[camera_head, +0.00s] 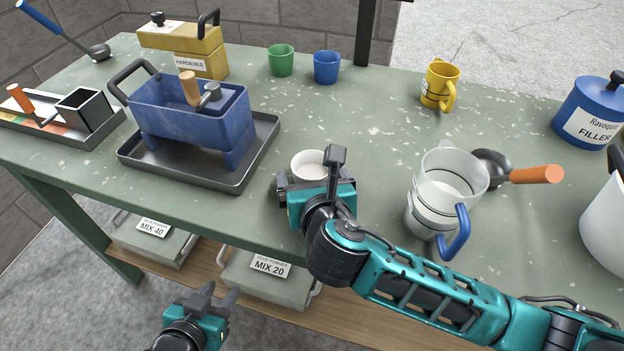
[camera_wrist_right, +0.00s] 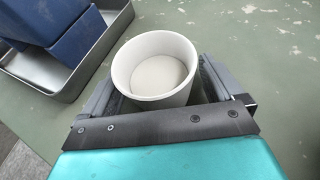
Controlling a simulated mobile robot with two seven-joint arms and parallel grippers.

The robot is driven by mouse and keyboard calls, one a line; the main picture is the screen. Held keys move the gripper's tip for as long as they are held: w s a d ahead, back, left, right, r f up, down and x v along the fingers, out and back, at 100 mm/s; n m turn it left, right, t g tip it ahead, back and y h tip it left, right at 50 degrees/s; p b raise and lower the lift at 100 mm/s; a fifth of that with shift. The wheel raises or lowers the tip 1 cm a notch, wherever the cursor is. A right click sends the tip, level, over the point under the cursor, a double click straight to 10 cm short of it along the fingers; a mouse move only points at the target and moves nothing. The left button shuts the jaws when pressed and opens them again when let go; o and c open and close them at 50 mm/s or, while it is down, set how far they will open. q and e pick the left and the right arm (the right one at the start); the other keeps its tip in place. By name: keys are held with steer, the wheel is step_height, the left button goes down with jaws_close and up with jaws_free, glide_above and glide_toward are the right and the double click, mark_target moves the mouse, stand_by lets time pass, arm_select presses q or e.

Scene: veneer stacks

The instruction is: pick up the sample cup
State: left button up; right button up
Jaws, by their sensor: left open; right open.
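The sample cup looks to be the small white cup (camera_head: 308,163) on the green table, just right of the grey tray. It stands upright, and in the right wrist view the white cup (camera_wrist_right: 154,68) looks empty inside. My right gripper (camera_head: 308,180) is at the cup, its open fingers on either side of it. The right wrist view shows the gripper (camera_wrist_right: 155,92) with a finger left and right of the cup; I cannot tell whether they touch it. The gripper's body hides the cup's lower part in the head view. My left gripper (camera_head: 217,298) is open and empty, low in front of the table.
A blue trough (camera_head: 190,115) stands in the grey tray (camera_head: 180,170), left of the cup. A clear jug (camera_head: 437,190) with a blue handle stands to the right, close to my right arm. Green (camera_head: 281,60) and blue (camera_head: 327,67) cups stand behind. Table between them is clear.

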steer(key=c, duration=1.1)
steer(key=shift+w, duration=0.1)
steer(key=shift+r, duration=0.15)
